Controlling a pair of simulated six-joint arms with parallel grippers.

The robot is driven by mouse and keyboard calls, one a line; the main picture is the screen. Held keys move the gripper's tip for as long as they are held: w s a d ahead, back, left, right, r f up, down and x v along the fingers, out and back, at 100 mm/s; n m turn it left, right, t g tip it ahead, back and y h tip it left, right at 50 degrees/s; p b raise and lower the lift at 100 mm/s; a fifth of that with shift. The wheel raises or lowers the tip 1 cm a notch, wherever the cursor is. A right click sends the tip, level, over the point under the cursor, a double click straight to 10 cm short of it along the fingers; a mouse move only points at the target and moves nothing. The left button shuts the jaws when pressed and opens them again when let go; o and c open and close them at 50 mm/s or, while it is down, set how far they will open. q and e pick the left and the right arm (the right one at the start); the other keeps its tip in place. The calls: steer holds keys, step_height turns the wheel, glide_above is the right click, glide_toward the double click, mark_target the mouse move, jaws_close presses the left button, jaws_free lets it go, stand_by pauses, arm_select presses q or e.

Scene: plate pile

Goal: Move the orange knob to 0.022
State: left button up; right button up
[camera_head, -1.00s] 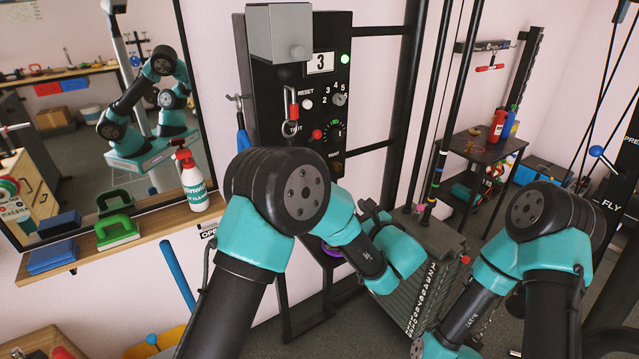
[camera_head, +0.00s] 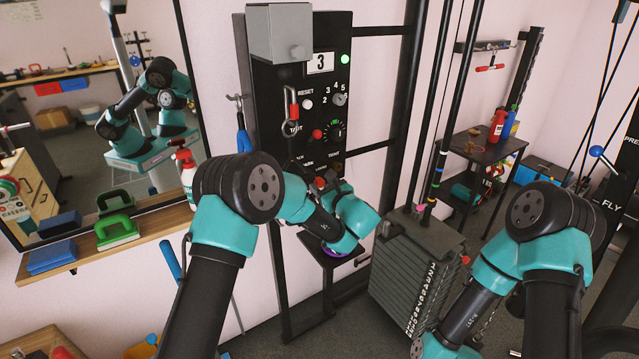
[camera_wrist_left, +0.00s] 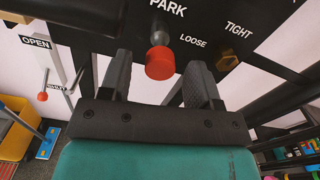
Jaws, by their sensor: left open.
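My left gripper (camera_head: 326,184) is at the lower part of the black panel (camera_head: 265,95) in the head view. In the left wrist view its two dark fingers are apart, one on each side of the knob, with gaps showing. Contact is not visible. My right gripper is outside the frame.
A brass hex knob (camera_wrist_left: 228,60) between LOOSE and TIGHT is close to the right finger. A weight stack (camera_head: 410,275) stands to the right.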

arm_select(q)
steer(key=shift+x, duration=1.1)
jaws_close()
